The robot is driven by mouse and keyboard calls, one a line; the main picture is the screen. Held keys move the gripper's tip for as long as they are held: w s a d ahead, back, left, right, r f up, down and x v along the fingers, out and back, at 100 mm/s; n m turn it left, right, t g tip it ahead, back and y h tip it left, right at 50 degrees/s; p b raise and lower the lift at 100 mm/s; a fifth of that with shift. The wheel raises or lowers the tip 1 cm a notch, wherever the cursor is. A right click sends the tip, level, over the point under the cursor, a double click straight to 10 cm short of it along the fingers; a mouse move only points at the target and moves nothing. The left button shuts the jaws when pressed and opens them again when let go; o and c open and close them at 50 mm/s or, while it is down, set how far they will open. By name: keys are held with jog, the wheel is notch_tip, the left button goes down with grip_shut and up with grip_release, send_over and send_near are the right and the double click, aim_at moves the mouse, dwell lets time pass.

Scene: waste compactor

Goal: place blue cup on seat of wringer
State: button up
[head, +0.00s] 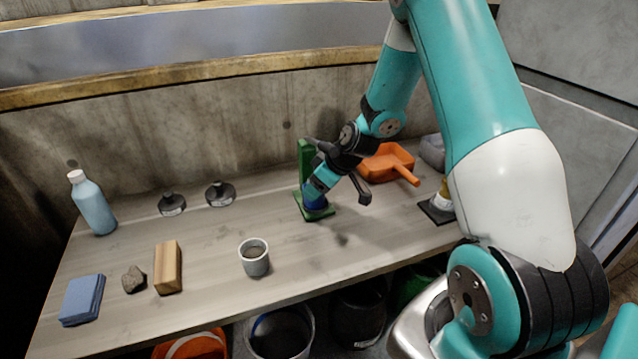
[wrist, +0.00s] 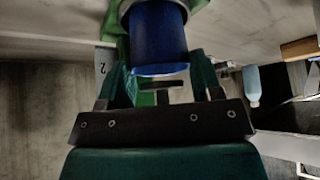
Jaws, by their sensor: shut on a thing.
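The green wringer (head: 305,160) stands on the bench, with an upright post and a flat base (head: 321,214). The blue cup (head: 314,201) is at the wringer, in front of the post and over the base. My gripper (head: 320,184) reaches down from the upper right and is shut on the cup. In the wrist view the cup (wrist: 158,40) shows large between the fingers, with green wringer parts (wrist: 115,22) behind it. Whether the cup's bottom touches the seat is hidden.
A grey cup (head: 254,261), wooden block (head: 168,268), stone (head: 133,280), blue cloth stack (head: 82,300) and blue bottle (head: 92,206) stand on the left. An orange dustpan (head: 386,161) lies behind right. Buckets (head: 281,335) stand below the bench.

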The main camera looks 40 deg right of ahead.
jog(key=shift+f, duration=0.2)
jog(key=o, duration=0.7)
jog(key=shift+r, duration=0.1)
jog(key=shift+s+d+r, duration=0.1)
jog(key=shift+d+r, duration=0.05)
jog(key=shift+r, duration=0.3)
jog(key=shift+s+d+r+b, duration=0.2)
jog(key=shift+s+d+r, duration=0.1)
jog(key=shift+s+r, duration=0.25)
jog(key=shift+s+d+r+b, duration=0.15)
jog(key=shift+s+d+r, duration=0.15)
jog(key=shift+s, duration=0.3)
jog(key=s+d+b, duration=0.2)
jog(key=s+d, duration=0.2)
jog(key=s, duration=0.5)
jog(key=shift+s+d, duration=0.25)
jog(key=shift+s, duration=0.15)
